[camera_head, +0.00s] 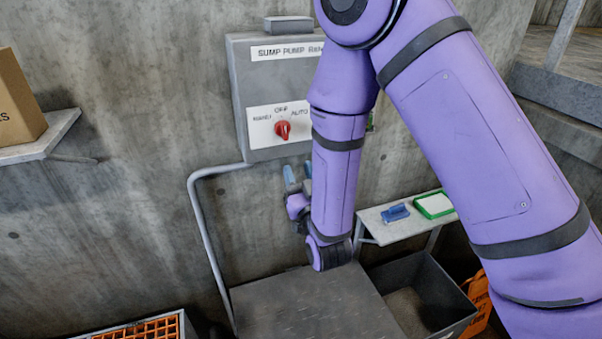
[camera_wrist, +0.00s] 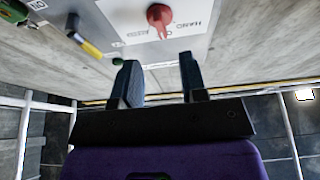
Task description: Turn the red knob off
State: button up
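The red knob (camera_head: 283,130) sits on a white plate marked HAND, OFF and AUTO, on the front of the grey sump pump panel (camera_head: 238,90). In the wrist view the red knob (camera_wrist: 160,16) shows upside down at the top, beyond the fingertips. I cannot tell its exact setting. My gripper (camera_head: 299,174) is below the panel, its fingers pointing up and apart from the knob. In the wrist view my gripper (camera_wrist: 160,77) is open, with a clear gap between the fingers and nothing in it. My arm hides the panel's right side.
A grey conduit (camera_head: 199,220) runs down left of the panel. A shelf with a cardboard box (camera_head: 16,100) is at far left. A small shelf (camera_head: 385,232) and an open bin (camera_head: 445,318) are lower right. A yellow-and-black part (camera_wrist: 85,42) is on the panel.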

jog(key=shift+s+d+r, duration=0.2)
jog(key=shift+s+r, duration=0.1)
jog(key=shift+s, duration=0.05)
dwell(0.3)
jog(key=shift+r, duration=0.1)
jog(key=g+h, duration=0.1)
jog(key=g, duration=0.3)
send_near(286, 134)
jog(key=shift+n, duration=0.4)
jog(key=x, duration=0.9)
jog(key=shift+w, duration=0.1)
grip_shut()
